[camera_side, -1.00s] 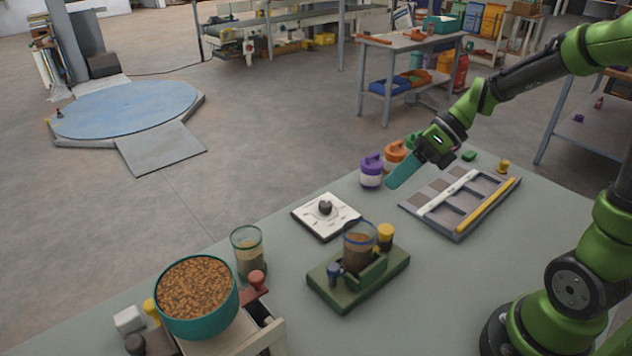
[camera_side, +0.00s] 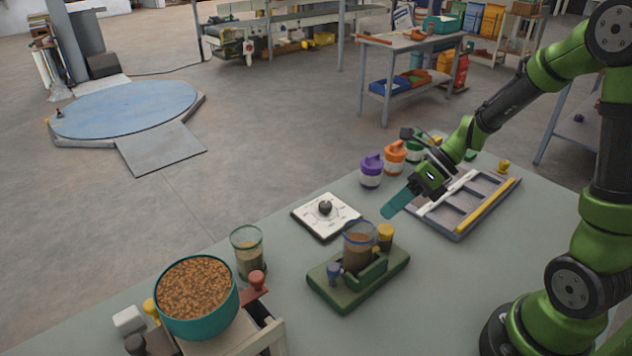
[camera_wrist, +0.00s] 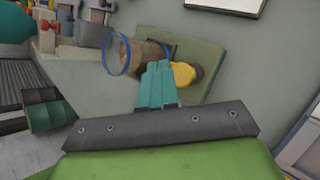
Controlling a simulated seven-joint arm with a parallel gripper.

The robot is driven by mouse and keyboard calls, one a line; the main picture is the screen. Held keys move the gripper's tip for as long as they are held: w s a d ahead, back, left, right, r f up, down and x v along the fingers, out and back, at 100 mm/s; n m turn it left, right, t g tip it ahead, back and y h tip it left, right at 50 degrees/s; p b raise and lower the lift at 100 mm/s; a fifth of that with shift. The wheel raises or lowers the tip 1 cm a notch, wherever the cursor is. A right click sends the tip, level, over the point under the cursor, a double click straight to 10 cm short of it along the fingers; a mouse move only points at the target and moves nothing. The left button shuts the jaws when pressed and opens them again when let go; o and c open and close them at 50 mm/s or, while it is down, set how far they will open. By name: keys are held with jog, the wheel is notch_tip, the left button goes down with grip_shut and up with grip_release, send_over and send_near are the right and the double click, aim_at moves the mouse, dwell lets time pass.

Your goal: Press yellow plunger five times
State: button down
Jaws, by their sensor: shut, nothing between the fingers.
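A yellow plunger (camera_side: 385,233) stands at the back right of a green base (camera_side: 322,287), beside a clear cup (camera_side: 357,252) of brown material. A blue plunger (camera_side: 334,271) stands at the base's front left. My gripper (camera_side: 390,212) has its teal fingers shut and empty, pointing down and left. In the side view the fingertips are above the yellow plunger in the picture, apart from it. In the wrist view the shut fingertips (camera_wrist: 158,66) appear just left of the yellow plunger (camera_wrist: 184,74), and the cup (camera_wrist: 146,55) shows beyond them.
A white dial plate (camera_side: 325,216) lies left of my gripper. A grey tray (camera_side: 464,204) lies to its right, under my arm. Purple (camera_side: 371,171) and orange (camera_side: 394,157) jars stand behind. A teal bowl of grains (camera_side: 197,296) is at front left.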

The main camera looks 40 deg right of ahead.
aim_at(380, 229)
jog(key=shift+f, duration=0.7)
dwell(1.6)
jog(key=shift+f, duration=0.4)
jog(key=shift+f, duration=0.7)
dwell(0.7)
jog(key=shift+r, duration=1.15)
jog(key=shift+r, duration=2.5)
